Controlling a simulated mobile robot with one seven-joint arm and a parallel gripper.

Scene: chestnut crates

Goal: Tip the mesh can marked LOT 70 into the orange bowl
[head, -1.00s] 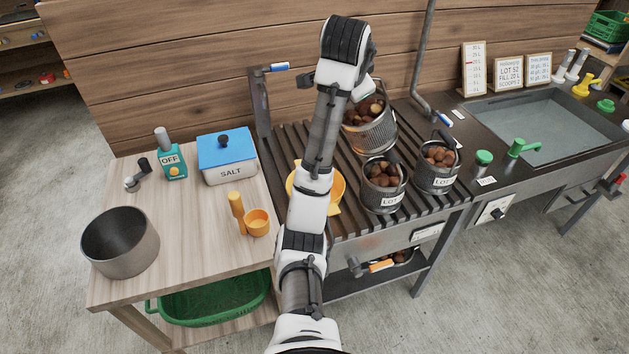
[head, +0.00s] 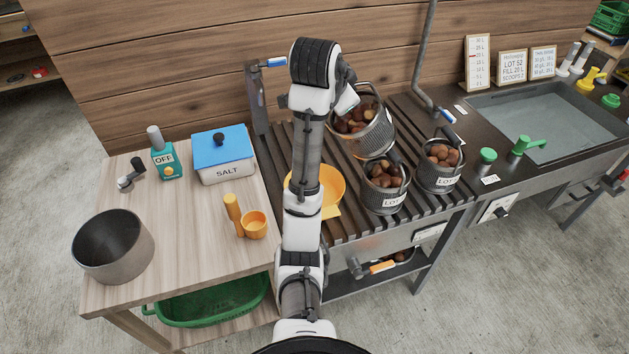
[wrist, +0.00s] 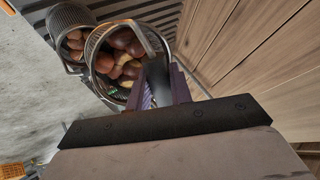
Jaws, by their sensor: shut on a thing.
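A dark mesh can of chestnuts (head: 374,138) is held at the back of the slatted rack, leaning left with its contents inside. Its label is too small to read. My gripper (wrist: 165,88) is shut on this can's dark handle; the held can (wrist: 98,42) shows close beside the fingers in the wrist view. The fingers are mostly hidden in the head view. The orange bowl (head: 332,186) sits on the rack left of and in front of the held can, partly hidden by my arm. Two more mesh cans, left (head: 382,203) and right (head: 437,183), stand upright; their LOT numbers are unreadable.
The blue-lidded salt box (head: 227,172), OFF bottle (head: 164,158), orange scoop (head: 254,226) and grey pot (head: 112,246) stand on the wooden table at left. A sink (head: 545,115) and cards, one reading LOT 52 (head: 512,67), are at right. A wooden wall stands behind.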

